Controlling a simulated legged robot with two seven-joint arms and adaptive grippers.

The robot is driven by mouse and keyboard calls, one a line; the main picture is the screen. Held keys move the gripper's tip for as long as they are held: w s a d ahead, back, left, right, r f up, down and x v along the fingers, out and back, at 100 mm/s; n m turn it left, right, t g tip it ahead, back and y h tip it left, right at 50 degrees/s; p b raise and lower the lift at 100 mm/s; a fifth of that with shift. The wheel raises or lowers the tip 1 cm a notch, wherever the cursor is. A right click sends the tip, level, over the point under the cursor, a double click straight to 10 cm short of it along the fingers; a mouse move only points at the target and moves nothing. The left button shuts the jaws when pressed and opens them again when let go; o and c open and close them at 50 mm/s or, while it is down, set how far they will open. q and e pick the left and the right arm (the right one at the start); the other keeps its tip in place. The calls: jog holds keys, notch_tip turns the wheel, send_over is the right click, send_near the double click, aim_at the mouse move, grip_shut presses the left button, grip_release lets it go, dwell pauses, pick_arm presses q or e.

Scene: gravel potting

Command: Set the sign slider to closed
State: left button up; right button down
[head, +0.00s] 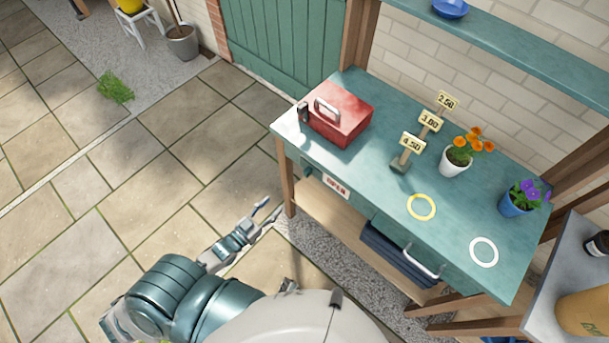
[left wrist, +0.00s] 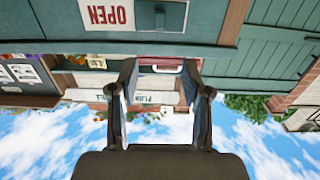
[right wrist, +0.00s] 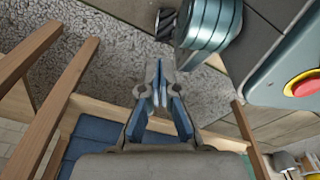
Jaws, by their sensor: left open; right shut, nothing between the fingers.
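The sign (head: 336,186) is on the front edge of the green bench and reads OPEN. It also shows upside down at the top of the left wrist view (left wrist: 108,15). Beside it sits a small dark green slider knob (left wrist: 160,17), also seen at the left of the sign in the head view (head: 309,171). My left gripper (head: 267,209) is open and empty, in front of the bench's left leg and apart from the sign. Its fingers (left wrist: 158,82) show spread below the sign in its wrist view. My right gripper (right wrist: 157,92) is shut and empty over gravel.
The bench top (head: 375,165) holds a red toolbox (head: 343,119), price tags (head: 411,143), flower pots (head: 456,161) and yellow (head: 421,219) and white rings (head: 471,247). Paving at left is free.

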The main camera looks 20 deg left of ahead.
aim_at(305, 174)
pick_arm(q)
jog(key=b+x, duration=0.1)
jog(key=x, duration=1.5)
jog(key=shift+w, duration=0.2)
jog(key=shift+w+d, duration=0.25)
jog(key=shift+w, duration=0.25)
pick_arm(e)
jog(key=shift+w+a+r, duration=0.1)
jog(key=shift+w+r, duration=0.25)
jog(key=shift+w, duration=0.2)
jog(key=shift+w+a+r, duration=0.1)
jog(key=shift+w+r, duration=0.2)
jog(key=shift+w, duration=0.2)
pick_arm(q)
grip_shut()
pick_arm(e)
jog(key=shift+s, duration=0.1)
